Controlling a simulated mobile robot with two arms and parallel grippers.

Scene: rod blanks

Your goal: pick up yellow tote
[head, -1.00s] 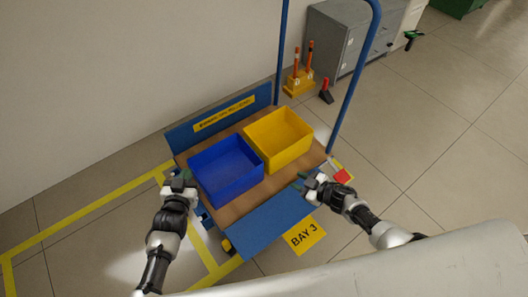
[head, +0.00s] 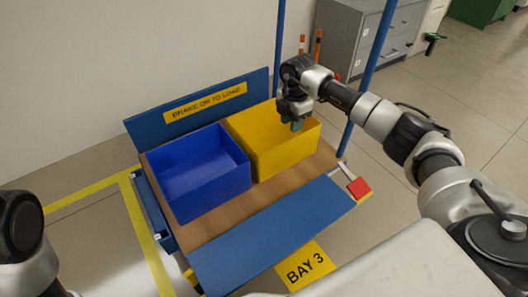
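The yellow tote (head: 262,159) sits upright on the wooden deck of a blue cart, at the right side of the blue tote (head: 199,187). Its open top faces up and no contents show in the part I can see. My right gripper (head: 294,123) points down at the tote's right-hand part, over or at its rim. The fingers are small and dark here, so I cannot tell whether they are open or shut, or whether they touch the wall. My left arm shows at the lower left edge, but its gripper is out of view.
The cart deck (head: 252,207) has bare wood in front of the totes. A blue flap (head: 270,240) runs along its front, and a blue upright post (head: 368,75) stands at its right. A red pad (head: 358,188) is at the right corner. Grey cabinets (head: 350,35) stand behind.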

